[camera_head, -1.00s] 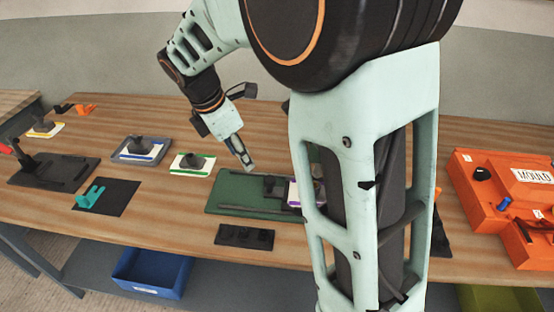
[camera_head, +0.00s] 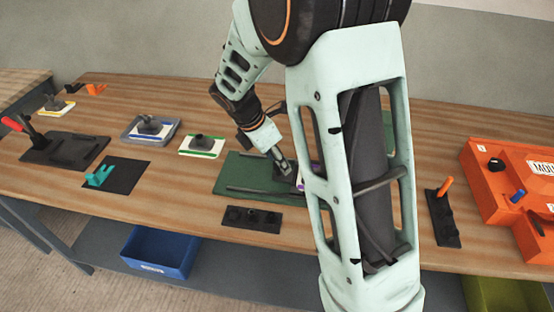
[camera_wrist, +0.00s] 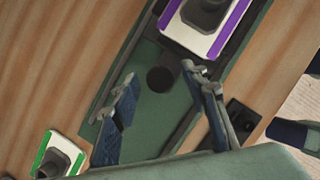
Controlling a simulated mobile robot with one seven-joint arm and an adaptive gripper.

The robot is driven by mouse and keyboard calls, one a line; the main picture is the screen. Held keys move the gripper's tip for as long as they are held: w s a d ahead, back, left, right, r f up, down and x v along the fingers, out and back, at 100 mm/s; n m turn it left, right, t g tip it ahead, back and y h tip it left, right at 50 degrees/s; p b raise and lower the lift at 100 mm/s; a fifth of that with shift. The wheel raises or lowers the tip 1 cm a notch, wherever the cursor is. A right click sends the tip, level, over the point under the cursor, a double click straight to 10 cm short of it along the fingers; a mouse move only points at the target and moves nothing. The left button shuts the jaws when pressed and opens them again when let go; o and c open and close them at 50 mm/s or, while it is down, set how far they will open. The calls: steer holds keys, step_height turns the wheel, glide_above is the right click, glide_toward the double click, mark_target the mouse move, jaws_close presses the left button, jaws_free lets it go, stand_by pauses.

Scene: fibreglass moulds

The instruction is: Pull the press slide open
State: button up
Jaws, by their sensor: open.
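The press is a green base (camera_head: 240,172) with dark rails on the bench, and its right part is hidden behind my arm in the head view. In the wrist view the green base (camera_wrist: 152,128) runs diagonally. A dark round knob (camera_wrist: 160,79) shows between the fingers of my open gripper (camera_wrist: 160,77), apart from both; I cannot tell how far below the tips it is. A purple-edged white plate (camera_wrist: 222,44) with a dark block sits just beyond it, between the rails. In the head view my gripper (camera_head: 284,170) is low over the base.
A green-edged plate (camera_head: 186,152) lies left of the press. A black strip with several knobs (camera_head: 250,218) lies in front. An orange mould box (camera_head: 480,190) and a black stand with an orange peg (camera_head: 440,220) are at right. A teal bracket (camera_head: 98,176) stands at left.

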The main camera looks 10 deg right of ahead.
jaws_close()
stand_by(0.4)
steer(key=shift+w+a, duration=0.1)
steer(key=w+a+p, duration=0.1)
steer(key=a, duration=0.3)
steer(key=w+a+p, duration=0.1)
steer(key=w+a, duration=0.1)
steer(key=a, duration=0.2)
steer(key=w+a+p, duration=0.1)
steer(key=w+a, duration=0.1)
steer(key=a, duration=0.3)
steer(key=shift+w, duration=0.25)
